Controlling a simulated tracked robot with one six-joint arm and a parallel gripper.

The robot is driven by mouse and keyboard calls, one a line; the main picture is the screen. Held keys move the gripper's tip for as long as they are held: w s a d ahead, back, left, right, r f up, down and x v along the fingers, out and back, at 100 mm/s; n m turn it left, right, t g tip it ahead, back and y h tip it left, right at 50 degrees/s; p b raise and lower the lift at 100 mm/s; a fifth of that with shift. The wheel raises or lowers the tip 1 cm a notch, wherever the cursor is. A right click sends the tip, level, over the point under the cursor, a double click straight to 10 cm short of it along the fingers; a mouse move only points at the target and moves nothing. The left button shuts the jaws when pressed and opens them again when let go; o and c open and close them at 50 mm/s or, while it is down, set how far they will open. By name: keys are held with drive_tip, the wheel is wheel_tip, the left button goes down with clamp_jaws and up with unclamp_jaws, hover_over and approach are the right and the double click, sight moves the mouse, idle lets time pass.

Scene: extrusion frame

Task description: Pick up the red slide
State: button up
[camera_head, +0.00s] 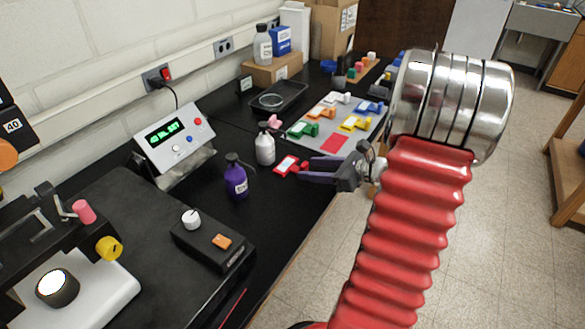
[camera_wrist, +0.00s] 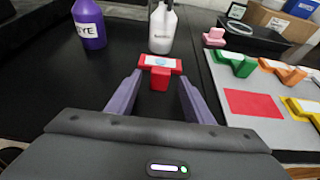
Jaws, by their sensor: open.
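The red slide (camera_head: 288,165) lies on the black bench top, a small red block with a white label on it. In the wrist view the red slide (camera_wrist: 160,65) lies just ahead of my gripper, its red tab pointing between the fingers. My gripper (camera_head: 302,170) is low over the bench with its purple fingers apart. In the wrist view the gripper (camera_wrist: 158,82) is open and empty, with a fingertip on each side of the slide's tab. Whether the fingertips touch the slide I cannot tell.
A white bottle (camera_wrist: 161,30) stands right behind the slide. A purple bottle (camera_wrist: 89,24) stands to the left. To the right, a grey mat (camera_wrist: 215,85) holds a red rectangle (camera_wrist: 252,103) and green, orange and yellow slides. A black box with knobs (camera_head: 212,243) lies nearer.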

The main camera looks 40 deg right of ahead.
sight(304, 164)
drive_tip(key=shift+x, duration=1.9)
drive_tip(key=shift+c, duration=0.4)
clamp_jaws()
drive_tip(key=shift+r, duration=0.15)
drive_tip(key=shift+r, duration=0.95)
drive_tip(key=shift+s+d+r, duration=0.15)
drive_tip(key=shift+s+r, duration=0.2)
drive_tip(key=shift+r, duration=0.35)
drive_tip(key=s+d, duration=0.3)
drive_tip(key=s, duration=0.5)
drive_tip(key=s+d, duration=0.2)
drive_tip(key=s, duration=0.6)
drive_tip(key=shift+s+d, duration=0.2)
drive_tip(key=shift+d, duration=0.2)
